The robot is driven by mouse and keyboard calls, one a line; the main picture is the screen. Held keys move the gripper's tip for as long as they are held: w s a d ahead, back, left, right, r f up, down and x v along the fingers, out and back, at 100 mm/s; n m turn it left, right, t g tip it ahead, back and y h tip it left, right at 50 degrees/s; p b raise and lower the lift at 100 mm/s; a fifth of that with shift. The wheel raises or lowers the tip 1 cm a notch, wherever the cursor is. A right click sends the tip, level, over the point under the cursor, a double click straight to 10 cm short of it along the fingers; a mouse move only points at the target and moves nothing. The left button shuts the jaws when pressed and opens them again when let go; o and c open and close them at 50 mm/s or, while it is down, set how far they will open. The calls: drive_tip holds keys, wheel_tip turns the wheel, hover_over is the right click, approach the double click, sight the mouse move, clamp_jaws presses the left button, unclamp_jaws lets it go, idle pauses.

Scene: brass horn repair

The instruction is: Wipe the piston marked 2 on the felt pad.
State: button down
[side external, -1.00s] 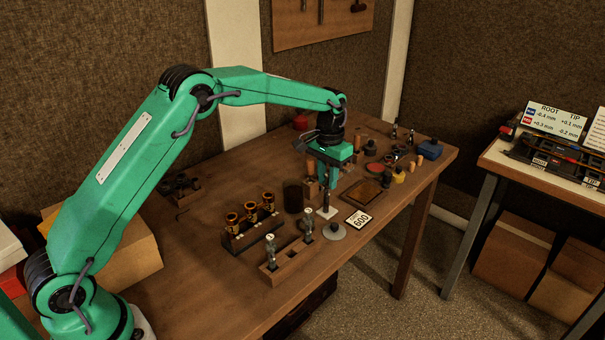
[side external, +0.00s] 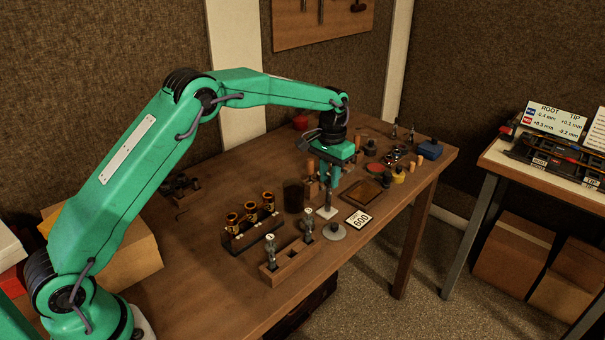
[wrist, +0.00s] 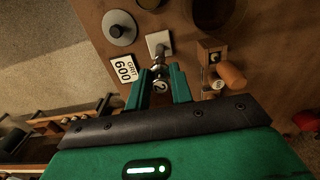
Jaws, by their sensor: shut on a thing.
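My gripper (wrist: 160,78) is shut on the piston marked 2 (wrist: 161,86), a metal piston whose round top shows the numeral 2 between the fingers. In the side view my gripper (side external: 329,186) points down with the piston below it. The felt pad (wrist: 159,41) is a small pale square under the piston's lower end; it also shows in the side view (side external: 326,213). The piston's lower end is at the pad, but I cannot tell if they touch. A wooden rack (side external: 291,263) holds two other pistons at its ends, with its middle slot empty.
A "GRIT 600" card (side external: 358,220) and a grey knobbed disc (side external: 333,233) lie close by the pad. A dark cup (side external: 293,196) and a block with brass-topped casings (side external: 250,236) stand to the left. Several small tools crowd the table behind.

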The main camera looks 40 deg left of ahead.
drive_tip(key=shift+w, duration=0.4)
drive_tip(key=shift+s, duration=0.45)
drive_tip(key=shift+s, duration=0.5)
drive_tip(key=shift+w, duration=0.25)
idle(0.3)
drive_tip(key=shift+w, duration=0.65)
drive_tip(key=shift+s, duration=0.55)
drive_tip(key=shift+s, duration=0.35)
drive_tip(key=shift+s, duration=0.1)
drive_tip(key=shift+w, duration=0.5)
